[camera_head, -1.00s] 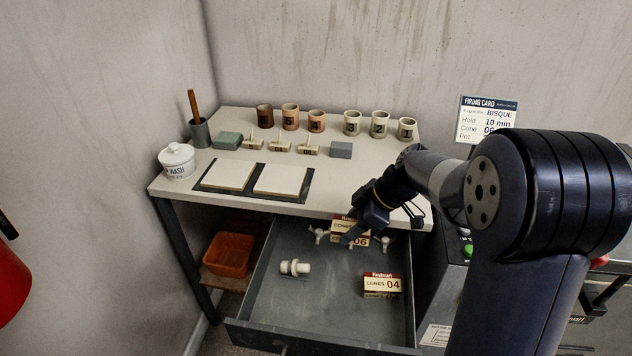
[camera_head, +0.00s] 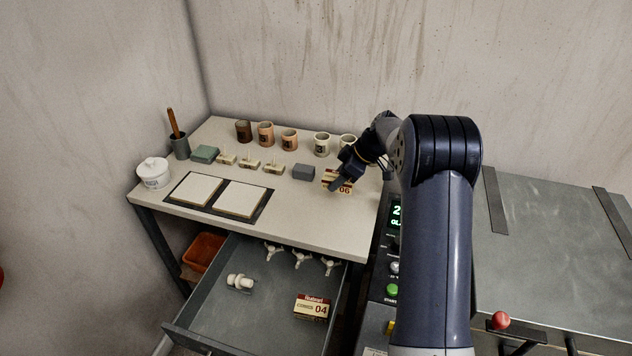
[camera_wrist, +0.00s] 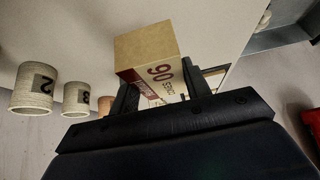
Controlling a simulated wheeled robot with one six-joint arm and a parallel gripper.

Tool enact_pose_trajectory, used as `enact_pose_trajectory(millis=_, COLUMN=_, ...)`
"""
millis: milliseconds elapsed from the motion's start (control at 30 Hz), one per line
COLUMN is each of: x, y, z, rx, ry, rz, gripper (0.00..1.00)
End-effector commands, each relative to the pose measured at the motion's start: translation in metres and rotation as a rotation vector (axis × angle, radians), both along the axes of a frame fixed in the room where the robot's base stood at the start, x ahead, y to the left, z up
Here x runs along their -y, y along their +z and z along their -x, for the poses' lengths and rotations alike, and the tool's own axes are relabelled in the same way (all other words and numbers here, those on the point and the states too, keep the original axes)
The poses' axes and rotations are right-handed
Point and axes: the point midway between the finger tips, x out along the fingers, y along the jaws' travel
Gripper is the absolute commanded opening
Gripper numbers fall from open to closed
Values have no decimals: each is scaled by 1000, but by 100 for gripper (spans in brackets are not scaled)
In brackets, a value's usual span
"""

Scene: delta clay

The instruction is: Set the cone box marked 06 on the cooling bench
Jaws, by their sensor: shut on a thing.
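The cone box marked 06 (camera_head: 344,189) is cream and dark red, with its number facing the body camera. My gripper (camera_head: 341,181) is shut on it at the right end of the pale-topped table (camera_head: 315,222). I cannot tell whether the box touches the tabletop. In the wrist view the box (camera_wrist: 148,46) sits between the two black fingers of my gripper (camera_wrist: 156,80), its brown cardboard side showing. No label in view names the cooling bench.
A grey block (camera_head: 304,172), several numbered cups (camera_head: 266,133) and two white tiles (camera_head: 241,198) stand on the table. The open drawer (camera_head: 255,315) holds a box marked 04 (camera_head: 312,307). A grey-topped unit (camera_head: 555,245) with control buttons is at right. The table's front right is clear.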

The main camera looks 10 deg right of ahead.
Motion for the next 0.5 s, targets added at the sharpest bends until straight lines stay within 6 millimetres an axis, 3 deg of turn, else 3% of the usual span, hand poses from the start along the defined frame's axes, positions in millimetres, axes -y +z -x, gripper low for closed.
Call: enact_pose_trajectory(millis=500, x=0, y=-58, z=0, rx=0, ry=1, rz=1, gripper=20)
